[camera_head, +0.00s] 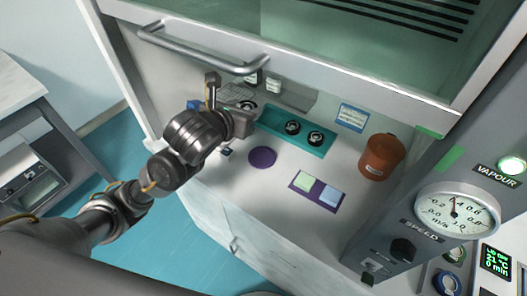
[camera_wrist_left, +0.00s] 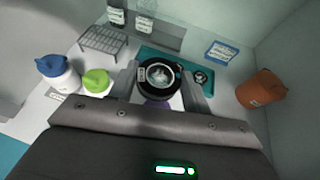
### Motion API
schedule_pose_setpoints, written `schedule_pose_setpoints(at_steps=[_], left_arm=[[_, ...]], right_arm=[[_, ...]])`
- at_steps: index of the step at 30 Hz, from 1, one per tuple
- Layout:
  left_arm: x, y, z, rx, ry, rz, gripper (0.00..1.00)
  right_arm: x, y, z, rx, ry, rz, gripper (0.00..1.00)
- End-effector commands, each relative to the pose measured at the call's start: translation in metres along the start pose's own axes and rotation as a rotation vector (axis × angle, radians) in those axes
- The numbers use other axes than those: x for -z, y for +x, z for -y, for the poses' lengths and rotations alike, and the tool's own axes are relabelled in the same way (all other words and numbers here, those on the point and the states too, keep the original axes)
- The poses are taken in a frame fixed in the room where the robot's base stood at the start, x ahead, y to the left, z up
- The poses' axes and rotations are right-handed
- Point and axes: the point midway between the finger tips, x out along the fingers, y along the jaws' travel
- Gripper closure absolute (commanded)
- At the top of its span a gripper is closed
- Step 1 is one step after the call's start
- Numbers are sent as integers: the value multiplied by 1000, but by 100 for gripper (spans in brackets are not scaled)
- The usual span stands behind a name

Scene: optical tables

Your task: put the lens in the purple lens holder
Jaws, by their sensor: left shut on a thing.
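My left gripper (camera_head: 248,118) is over the bench inside the hood. In the left wrist view it (camera_wrist_left: 160,88) is shut on a round black-rimmed lens (camera_wrist_left: 158,78) with a pale centre, held between the two fingers. A flat purple disc (camera_head: 262,157) lies on the bench just in front of the gripper. It is the only round purple thing in view; whether it is the lens holder I cannot tell. In the wrist view a purple patch (camera_wrist_left: 157,104) shows below the held lens, partly hidden. My right gripper is not in view.
A teal tray (camera_head: 270,120) behind holds two black round pieces (camera_head: 292,127) (camera_head: 315,138). An orange-brown jar (camera_head: 381,157) stands right. A purple pad (camera_head: 318,204) carries green and blue squares. Blue-capped (camera_wrist_left: 52,67) and green-capped (camera_wrist_left: 97,80) bottles and a wire rack (camera_wrist_left: 103,40) stand left.

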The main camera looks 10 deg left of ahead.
Motion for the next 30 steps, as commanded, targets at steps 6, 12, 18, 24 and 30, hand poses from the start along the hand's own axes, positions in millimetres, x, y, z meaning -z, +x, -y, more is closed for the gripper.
schedule_pose_setpoints(at_steps=[6, 12, 18, 24, 30], left_arm=[[16, -12, 32, 94, 47, -7, 79], [30, -21, 53, 160, 72, -12, 79], [43, -29, 68, 209, 87, -18, 79], [55, -37, 82, 253, 96, -23, 79], [68, -47, 97, 301, 107, -29, 79]], right_arm=[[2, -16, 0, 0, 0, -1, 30], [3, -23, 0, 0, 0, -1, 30], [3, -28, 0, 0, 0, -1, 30], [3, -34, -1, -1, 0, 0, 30], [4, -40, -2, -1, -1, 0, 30]])
